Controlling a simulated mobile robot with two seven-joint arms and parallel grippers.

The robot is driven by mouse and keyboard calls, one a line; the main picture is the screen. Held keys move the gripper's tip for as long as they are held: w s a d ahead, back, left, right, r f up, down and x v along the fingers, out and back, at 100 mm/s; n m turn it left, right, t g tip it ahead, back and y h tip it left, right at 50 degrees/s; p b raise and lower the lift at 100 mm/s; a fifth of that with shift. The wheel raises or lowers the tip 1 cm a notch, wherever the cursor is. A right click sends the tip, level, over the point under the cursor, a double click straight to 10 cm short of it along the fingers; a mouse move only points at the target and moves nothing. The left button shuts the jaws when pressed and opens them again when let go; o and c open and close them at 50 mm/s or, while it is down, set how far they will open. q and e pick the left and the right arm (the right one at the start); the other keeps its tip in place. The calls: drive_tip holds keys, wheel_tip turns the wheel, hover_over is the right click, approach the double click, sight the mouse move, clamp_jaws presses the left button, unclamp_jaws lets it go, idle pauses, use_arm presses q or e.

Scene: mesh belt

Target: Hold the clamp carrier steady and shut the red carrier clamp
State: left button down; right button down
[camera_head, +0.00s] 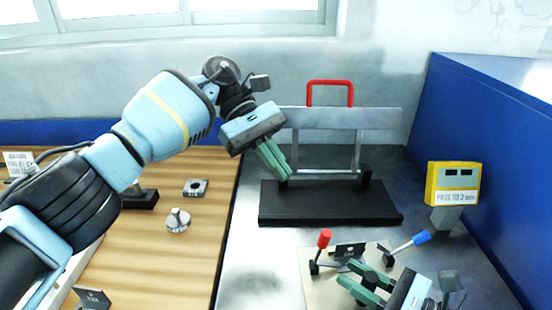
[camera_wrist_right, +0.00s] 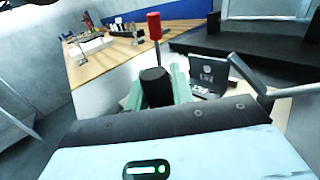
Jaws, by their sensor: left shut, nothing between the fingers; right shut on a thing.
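The clamp carrier, a pale plate (camera_head: 318,285), lies on the grey bench at the lower right in the head view. The red carrier clamp (camera_head: 324,240) stands on its left side with its handle nearly upright; this red handle also shows in the right wrist view (camera_wrist_right: 153,26). A blue-handled clamp (camera_head: 413,241) is on its right, its handle slanted. My right gripper (camera_head: 362,282) is low over the carrier, its green fingers closed around a black knob (camera_wrist_right: 155,86) that looks part of the carrier. My left gripper (camera_head: 279,166) is shut and empty, above and left of the carrier.
A metal frame with a red handle (camera_head: 330,84) stands on a black base (camera_head: 330,205) behind the carrier, close to my left gripper. A yellow gauge (camera_head: 453,183) stands at right, before a blue wall. A wooden table (camera_head: 200,240) with small metal parts is at left.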

idle(0.6)
drive_tip(key=c, duration=1.1)
unclamp_jaws()
drive_tip(key=shift+v, duration=6)
